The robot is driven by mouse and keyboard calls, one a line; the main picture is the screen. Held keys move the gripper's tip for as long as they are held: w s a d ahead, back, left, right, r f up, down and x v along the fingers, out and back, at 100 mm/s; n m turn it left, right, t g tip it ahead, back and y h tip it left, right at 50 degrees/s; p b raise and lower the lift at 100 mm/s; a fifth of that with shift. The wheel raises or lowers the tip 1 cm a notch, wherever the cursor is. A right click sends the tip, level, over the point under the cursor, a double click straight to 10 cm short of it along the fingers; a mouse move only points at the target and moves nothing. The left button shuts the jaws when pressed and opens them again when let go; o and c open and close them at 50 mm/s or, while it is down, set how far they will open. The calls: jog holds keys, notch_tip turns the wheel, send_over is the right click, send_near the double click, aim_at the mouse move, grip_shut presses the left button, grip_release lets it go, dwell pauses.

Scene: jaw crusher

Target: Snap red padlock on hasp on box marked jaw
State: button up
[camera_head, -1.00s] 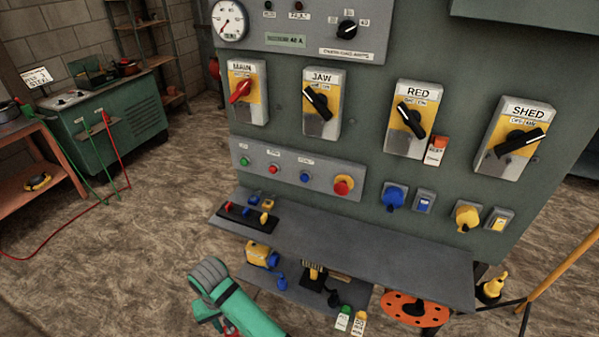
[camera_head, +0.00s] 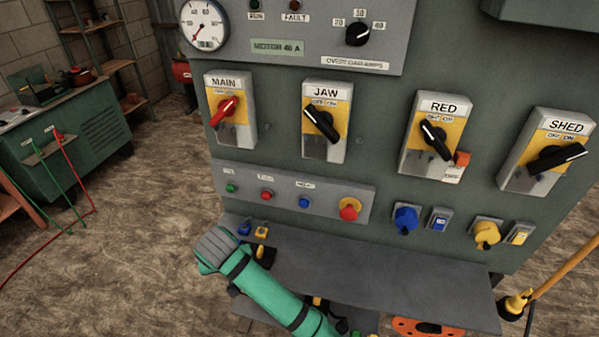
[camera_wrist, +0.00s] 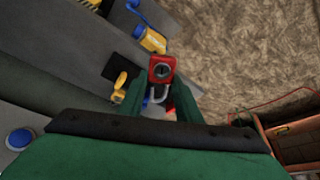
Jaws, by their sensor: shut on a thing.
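The red padlock (camera_wrist: 162,68) is between the fingers of my gripper (camera_wrist: 158,98) in the wrist view. Its metal shackle points back toward my palm, and its keyhole face shows. My gripper is shut on it. The box marked JAW (camera_head: 335,92) is on the green panel between the MAIN and RED boxes, with its black handle tilted. The hasp is too small to make out. In the head view my green arm reaches up in front of the shelf, below the JAW box. The fingers and padlock are hidden there.
A grey shelf (camera_head: 370,277) juts out below the boxes. Yellow and blue padlocks (camera_head: 262,231) sit at its left end. A button strip (camera_head: 325,196) runs under the JAW box. Blue (camera_head: 405,218) and yellow plugs stick out at right.

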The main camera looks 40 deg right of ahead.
jog(key=d+r+m+t+h, duration=0.4)
jog(key=d+r+h, duration=0.2)
jog(key=d+r, duration=0.8)
jog(key=s+d+r+t+h, duration=0.1)
jog(key=s+d+r+h, duration=0.2)
jog(key=r, duration=0.5)
jog(key=s+d+r+m+t+h, duration=0.1)
jog(key=s+d+r+t+h, duration=0.1)
jog(key=r, duration=0.6)
jog(key=shift+s+d+r+m+t+h, duration=0.3)
jog(key=shift+s+d+h, duration=0.3)
jog(key=shift+s, duration=0.4)
jog(key=shift+f, duration=0.2)
jog(key=shift+x, duration=2.8)
jog(key=shift+w+d+m, duration=0.3)
jog(key=shift+w+d, duration=0.15)
jog(key=shift+d, duration=0.05)
